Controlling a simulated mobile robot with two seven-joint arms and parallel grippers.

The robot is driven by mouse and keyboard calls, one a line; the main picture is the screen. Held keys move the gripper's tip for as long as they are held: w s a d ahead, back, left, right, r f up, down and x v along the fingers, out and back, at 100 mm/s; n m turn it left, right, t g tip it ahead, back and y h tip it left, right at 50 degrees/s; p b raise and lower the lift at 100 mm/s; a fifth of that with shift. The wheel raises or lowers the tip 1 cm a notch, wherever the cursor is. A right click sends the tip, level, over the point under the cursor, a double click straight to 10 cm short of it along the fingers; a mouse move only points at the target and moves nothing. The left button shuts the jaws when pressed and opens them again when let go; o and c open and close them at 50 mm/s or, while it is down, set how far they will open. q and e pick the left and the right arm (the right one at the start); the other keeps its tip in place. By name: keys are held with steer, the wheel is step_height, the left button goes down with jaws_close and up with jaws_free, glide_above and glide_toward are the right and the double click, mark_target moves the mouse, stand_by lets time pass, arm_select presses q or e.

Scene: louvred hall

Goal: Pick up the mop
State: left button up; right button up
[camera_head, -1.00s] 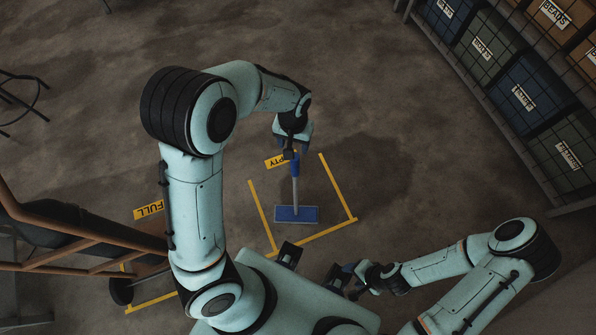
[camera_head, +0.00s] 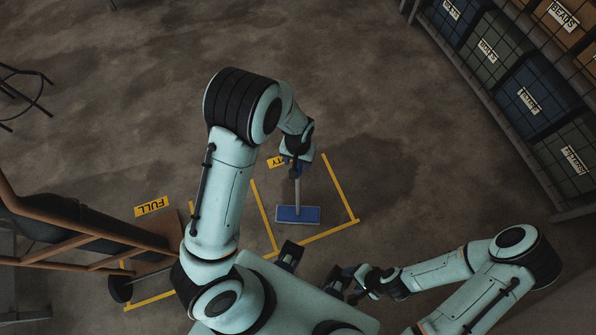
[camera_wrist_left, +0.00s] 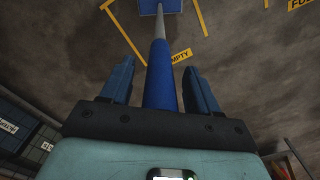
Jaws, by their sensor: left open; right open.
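The mop has a flat blue head (camera_head: 297,215) on the floor inside a yellow-taped outline. Its grey pole (camera_head: 298,190) stands up from the head toward my left gripper. In the left wrist view the mop's thick blue handle (camera_wrist_left: 160,78) lies between the two fingers of my left gripper (camera_wrist_left: 159,82). The fingers are open, one on each side, with a visible gap on the right side. In the head view my left gripper (camera_head: 296,160) partly covers the handle's top. My right gripper (camera_head: 340,281) is open and empty near my base, away from the mop.
An orange-brown metal frame (camera_head: 80,258) stands at the lower left, beside a taped area with a FULL label (camera_head: 152,206). A shelf with labelled crates (camera_head: 530,95) fills the upper right. A dark stool (camera_head: 22,95) is at the left edge. The floor behind the mop is clear.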

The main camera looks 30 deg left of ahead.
arm_select(q)
steer(key=shift+c, duration=0.3)
jaws_close()
steer(key=shift+w+r, duration=0.1)
stand_by(1.0)
